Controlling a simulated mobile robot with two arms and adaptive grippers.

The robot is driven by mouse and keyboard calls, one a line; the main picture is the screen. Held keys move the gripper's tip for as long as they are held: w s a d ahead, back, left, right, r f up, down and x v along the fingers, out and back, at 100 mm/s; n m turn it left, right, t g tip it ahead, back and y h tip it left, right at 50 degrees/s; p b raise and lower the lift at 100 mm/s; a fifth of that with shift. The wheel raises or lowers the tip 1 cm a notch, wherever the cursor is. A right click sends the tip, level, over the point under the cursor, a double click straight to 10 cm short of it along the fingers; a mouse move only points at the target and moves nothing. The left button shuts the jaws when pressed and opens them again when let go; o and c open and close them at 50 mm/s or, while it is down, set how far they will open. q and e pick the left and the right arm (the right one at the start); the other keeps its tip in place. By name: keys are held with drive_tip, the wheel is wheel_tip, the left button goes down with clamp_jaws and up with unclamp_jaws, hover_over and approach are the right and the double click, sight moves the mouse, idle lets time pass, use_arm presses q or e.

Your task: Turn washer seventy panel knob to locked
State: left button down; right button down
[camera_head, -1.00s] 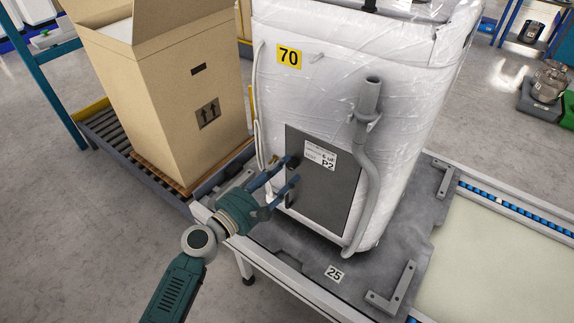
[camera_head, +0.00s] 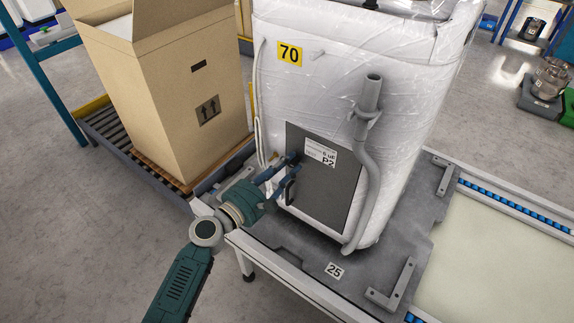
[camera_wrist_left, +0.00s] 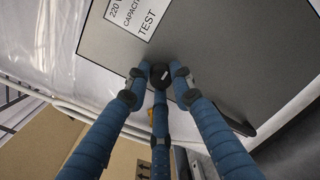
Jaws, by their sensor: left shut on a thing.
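The washer (camera_head: 340,85) wrapped in clear film carries a yellow 70 label (camera_head: 289,54). A small round black knob (camera_wrist_left: 161,75) with a light mark sits on the panel in the left wrist view. My left gripper (camera_head: 291,164) has its blue fingers closed around this knob; they also show in the left wrist view. The fingers partly hide the knob in the head view. A black handle (camera_wrist_left: 236,125) is on the panel beside the fingers. My right gripper is not in view.
A grey hose (camera_head: 371,175) hangs down the washer front right of the panel. A large cardboard box (camera_head: 165,90) stands on a roller conveyor at left. The washer stands on a grey pallet (camera_head: 290,245) marked 25, with metal brackets at its corners.

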use_arm(q)
drive_tip(key=shift+d+r+m, duration=0.1)
drive_tip(key=shift+m, duration=0.3)
drive_tip(key=m+b, duration=0.1)
drive_tip(key=m, duration=0.2)
drive_tip(key=m+b, duration=0.1)
drive_tip(key=m, duration=0.3)
drive_tip(key=shift+m+y, duration=0.3)
drive_tip(key=shift+m, duration=0.1)
drive_tip(key=m, duration=0.4)
drive_tip(key=shift+s+d, duration=0.1)
drive_tip(key=shift+f+m+y, duration=0.2)
drive_tip(key=shift+m+y, duration=0.2)
drive_tip(key=shift+m, duration=1.7)
drive_tip(key=shift+s+f, duration=0.1)
drive_tip(key=c, duration=1.5)
unclamp_jaws()
drive_tip(key=shift+d, duration=0.1)
